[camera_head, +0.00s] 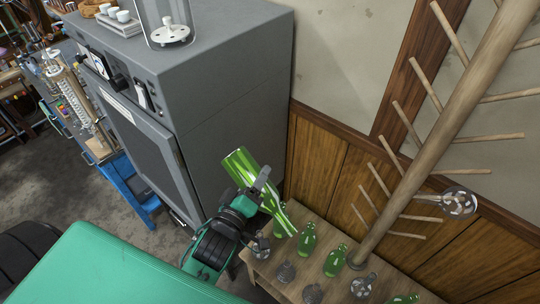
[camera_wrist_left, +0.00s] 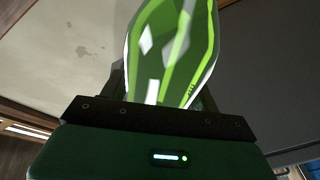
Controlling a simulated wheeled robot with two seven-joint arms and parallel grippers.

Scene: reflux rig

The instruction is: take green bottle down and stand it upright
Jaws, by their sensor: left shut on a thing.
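A green glass bottle (camera_head: 239,166) is held in my left gripper (camera_head: 263,184) above the near left part of the wooden table. The bottle is tilted, with one end toward the upper left. The gripper hides part of it; more striped green glass (camera_head: 284,222) shows just below the gripper, and I cannot tell for sure whether it is the same bottle. In the left wrist view the bottle (camera_wrist_left: 172,50) rises from between the jaws, which are shut on it. My right gripper is not in view.
The wooden table (camera_head: 262,268) holds green bottles (camera_head: 307,238) (camera_head: 335,261) and several clear glass pieces (camera_head: 312,294). A grey cabinet (camera_head: 230,110) stands close on the left.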

